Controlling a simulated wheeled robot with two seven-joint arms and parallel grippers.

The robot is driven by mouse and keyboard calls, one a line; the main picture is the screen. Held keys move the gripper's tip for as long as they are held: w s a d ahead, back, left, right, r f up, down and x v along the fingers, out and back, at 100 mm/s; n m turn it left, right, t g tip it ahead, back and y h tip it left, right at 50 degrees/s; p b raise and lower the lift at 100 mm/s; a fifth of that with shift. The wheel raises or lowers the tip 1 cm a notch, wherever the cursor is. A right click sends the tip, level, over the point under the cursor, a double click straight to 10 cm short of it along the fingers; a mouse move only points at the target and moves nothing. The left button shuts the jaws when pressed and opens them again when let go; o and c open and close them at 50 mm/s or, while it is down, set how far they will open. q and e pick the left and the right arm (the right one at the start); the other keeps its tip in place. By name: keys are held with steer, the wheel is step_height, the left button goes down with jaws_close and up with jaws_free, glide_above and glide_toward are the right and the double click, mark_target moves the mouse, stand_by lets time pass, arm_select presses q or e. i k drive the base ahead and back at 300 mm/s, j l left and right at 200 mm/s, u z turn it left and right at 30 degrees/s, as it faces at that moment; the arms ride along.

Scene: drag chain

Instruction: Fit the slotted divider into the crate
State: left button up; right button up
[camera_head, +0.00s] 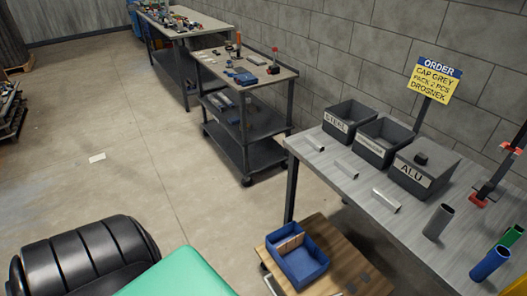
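A small open blue crate (314,274) sits on a low wooden-topped surface at the bottom centre, in front of the grey table. A tan panel (289,244) shows inside it near its far left end. I cannot tell whether this panel is the slotted divider, and its slots are too small to make out. No other piece that I can name as the divider shows. Neither of my grippers is in view.
A grey table (345,184) on the right holds three dark bins, including one marked ALU (412,172), metal bars, tubes and an order sign (436,83). A cart (250,122) stands behind. A black ribbed object (85,258) and green surface (178,276) fill the lower left. Floor is open mid-left.

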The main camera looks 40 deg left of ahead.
mark_target(304, 265)
steer(key=u, duration=1.1)
